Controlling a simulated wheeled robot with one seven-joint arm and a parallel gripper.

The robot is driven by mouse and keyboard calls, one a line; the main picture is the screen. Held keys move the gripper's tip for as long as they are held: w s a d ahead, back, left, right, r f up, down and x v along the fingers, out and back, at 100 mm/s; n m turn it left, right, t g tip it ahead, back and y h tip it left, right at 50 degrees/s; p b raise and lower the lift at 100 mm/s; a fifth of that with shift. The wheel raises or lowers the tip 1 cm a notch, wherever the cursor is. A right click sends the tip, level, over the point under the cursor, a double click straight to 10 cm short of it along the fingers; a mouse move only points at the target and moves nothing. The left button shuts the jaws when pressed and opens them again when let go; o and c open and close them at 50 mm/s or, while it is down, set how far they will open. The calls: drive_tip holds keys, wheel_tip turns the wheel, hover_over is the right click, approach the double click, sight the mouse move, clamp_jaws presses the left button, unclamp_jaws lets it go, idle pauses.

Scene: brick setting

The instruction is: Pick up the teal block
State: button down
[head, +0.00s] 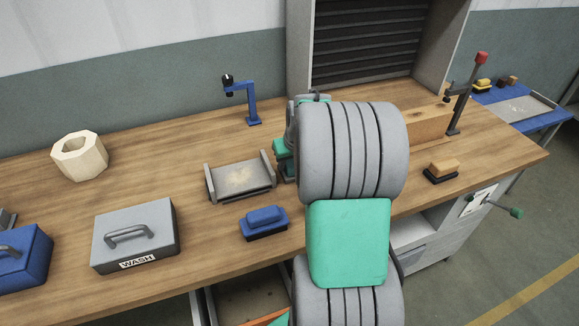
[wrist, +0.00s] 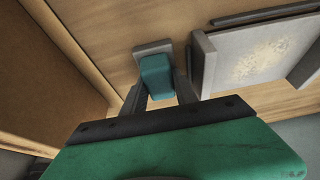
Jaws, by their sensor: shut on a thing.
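The teal block (wrist: 156,73) is between the two dark fingers of my gripper (wrist: 162,82) in the wrist view. The fingers are shut on its sides. A grey flat piece shows at the far end of the block; I cannot tell whether it is part of it. In the head view my arm covers most of the gripper, and I cannot make out the block there. Whether the block is clear of the bench top is not plain.
A grey tray (head: 241,182) with raised ends stands close left of my gripper. A blue brush (head: 264,221), a grey WASH box (head: 136,250) and a blue stand (head: 252,105) are also on the wooden bench (head: 190,140). A wooden beam (head: 420,122) lies right of my arm.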

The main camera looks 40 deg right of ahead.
sight(289, 161)
drive_tip(key=shift+r, duration=0.1)
drive_tip(key=shift+r, duration=0.25)
wheel_tip(289, 161, up, 3)
drive_tip(key=shift+w+f+b, duration=0.1)
drive_tip(key=shift+f+b, duration=0.1)
drive_tip(key=shift+b, duration=0.25)
drive_tip(key=s+a+r+b, duration=0.2)
drive_tip(key=s+a+r, duration=0.2)
drive_tip(key=a+r, duration=0.5)
drive_tip(key=a, duration=0.4)
drive_tip(key=shift+a+r, duration=0.25)
drive_tip(key=shift+r, duration=0.1)
